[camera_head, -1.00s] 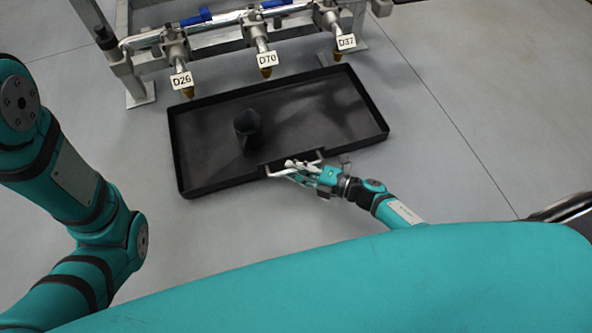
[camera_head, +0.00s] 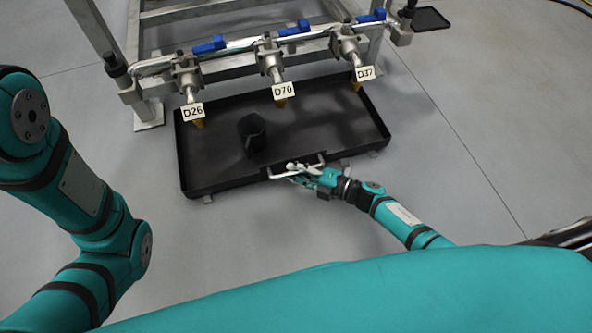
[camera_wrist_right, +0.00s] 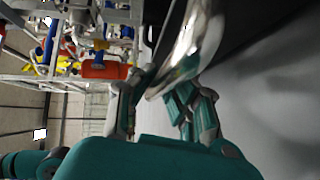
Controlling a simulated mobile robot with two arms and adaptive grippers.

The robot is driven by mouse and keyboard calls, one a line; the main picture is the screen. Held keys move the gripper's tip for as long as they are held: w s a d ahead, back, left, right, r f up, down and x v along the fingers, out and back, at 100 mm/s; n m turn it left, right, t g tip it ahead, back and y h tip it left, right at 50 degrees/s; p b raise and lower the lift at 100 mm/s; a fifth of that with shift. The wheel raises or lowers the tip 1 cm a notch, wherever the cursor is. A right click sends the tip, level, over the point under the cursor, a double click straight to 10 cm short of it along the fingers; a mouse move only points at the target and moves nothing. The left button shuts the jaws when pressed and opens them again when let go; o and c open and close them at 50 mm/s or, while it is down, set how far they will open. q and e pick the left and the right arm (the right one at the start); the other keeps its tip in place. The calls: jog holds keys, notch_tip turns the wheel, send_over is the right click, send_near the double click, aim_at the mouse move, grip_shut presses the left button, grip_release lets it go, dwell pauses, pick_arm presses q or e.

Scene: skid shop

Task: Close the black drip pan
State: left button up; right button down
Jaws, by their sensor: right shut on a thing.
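The black drip pan (camera_head: 320,130) is a wide shallow tray on the floor, its far side under the rack's labelled drain valves. A dark cup-like object (camera_head: 251,134) stands in it. A metal handle (camera_head: 273,175) is on the pan's near wall. My right gripper (camera_head: 297,171) is shut on this handle. In the right wrist view the shiny handle (camera_wrist_right: 190,50) passes between the fingers (camera_wrist_right: 155,103). My left arm shows at the left in the head view, but its gripper is out of view.
The metal rack (camera_head: 150,110) stands behind the pan, with valves tagged D26 (camera_head: 193,112), D70 (camera_head: 285,91) and D37 (camera_head: 365,73). The floor right of the pan is clear.

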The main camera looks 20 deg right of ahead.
jog(key=shift+w+d+r, duration=0.1)
jog(key=shift+w+r, duration=0.2)
jog(key=shift+r, duration=0.05)
jog(key=c, duration=1.4)
grip_release()
jog(key=shift+o, duration=0.6)
jog(key=shift+s+f, duration=0.15)
jog(key=shift+f, duration=0.05)
jog(key=shift+s, duration=0.1)
jog(key=shift+s+d, duration=0.15)
jog(key=shift+d, duration=0.05)
jog(key=v, duration=1.1)
jog(key=shift+s+d+r, duration=0.1)
jog(key=shift+r, duration=0.05)
